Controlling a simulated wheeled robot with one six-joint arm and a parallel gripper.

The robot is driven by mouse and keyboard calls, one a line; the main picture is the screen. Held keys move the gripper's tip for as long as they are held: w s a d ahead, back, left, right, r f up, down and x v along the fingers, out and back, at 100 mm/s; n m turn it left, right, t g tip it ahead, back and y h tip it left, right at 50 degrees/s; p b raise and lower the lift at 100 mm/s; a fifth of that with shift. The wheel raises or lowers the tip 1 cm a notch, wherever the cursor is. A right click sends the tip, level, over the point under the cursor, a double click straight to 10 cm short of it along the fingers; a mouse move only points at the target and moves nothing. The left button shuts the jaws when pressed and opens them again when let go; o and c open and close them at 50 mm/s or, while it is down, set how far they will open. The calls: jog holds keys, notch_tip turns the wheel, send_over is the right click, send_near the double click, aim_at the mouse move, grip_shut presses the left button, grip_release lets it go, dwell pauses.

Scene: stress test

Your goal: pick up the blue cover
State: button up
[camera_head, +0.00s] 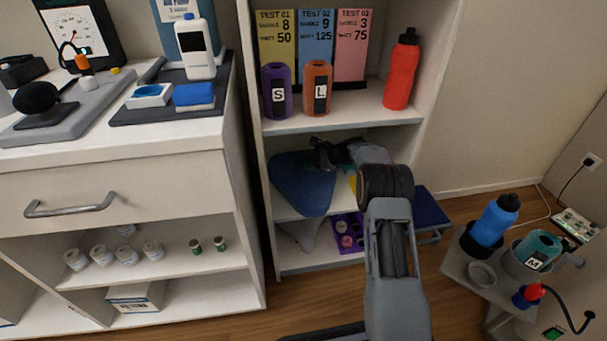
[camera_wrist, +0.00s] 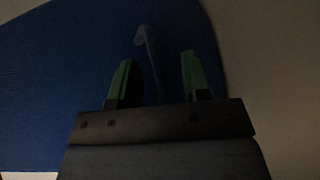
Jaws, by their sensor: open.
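A blue cover (camera_head: 303,183), broad and tapered, stands on the middle shelf of the open bookcase. My gripper (camera_head: 322,153) reaches into that shelf compartment at the cover's upper right. In the wrist view the cover (camera_wrist: 60,80) fills the left and middle of the picture. My gripper (camera_wrist: 157,78) is open, its two green fingertips apart in front of the blue surface. A thin, hooked blue-grey piece (camera_wrist: 147,42) shows between and beyond the fingertips. I cannot tell whether any finger touches the cover.
The shelf board above (camera_head: 345,122) holds a purple holder, an orange holder and a red bottle (camera_head: 402,70). A purple tray (camera_head: 347,232) lies on the bottom shelf below. A small table (camera_head: 462,268) with a blue bottle stands at the right.

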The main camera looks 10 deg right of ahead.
grip_shut()
dwell(0.7)
